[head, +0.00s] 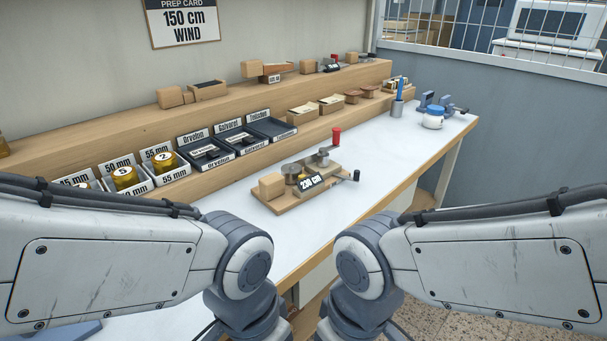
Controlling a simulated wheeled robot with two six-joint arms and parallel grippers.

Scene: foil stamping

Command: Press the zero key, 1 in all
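A winding device on a wooden base (290,205) stands on the white worktop. It carries a wooden block (271,186), a metal spool part (292,172), a red-handled crank (336,137) and a black knob (356,175). Its small dark display (310,182) shows a number in cm that is too small to read surely. I cannot make out the zero key at this size. Both my arms reach in from the sides in front of the worktop and bend down at the bottom middle. Neither gripper shows in the head view.
A prep card (183,20) on the wall reads "150 cm WIND". Black trays (238,138) and gold rolls (124,177) in labelled bins line the wooden ledge behind the device. The worktop right of the device is clear.

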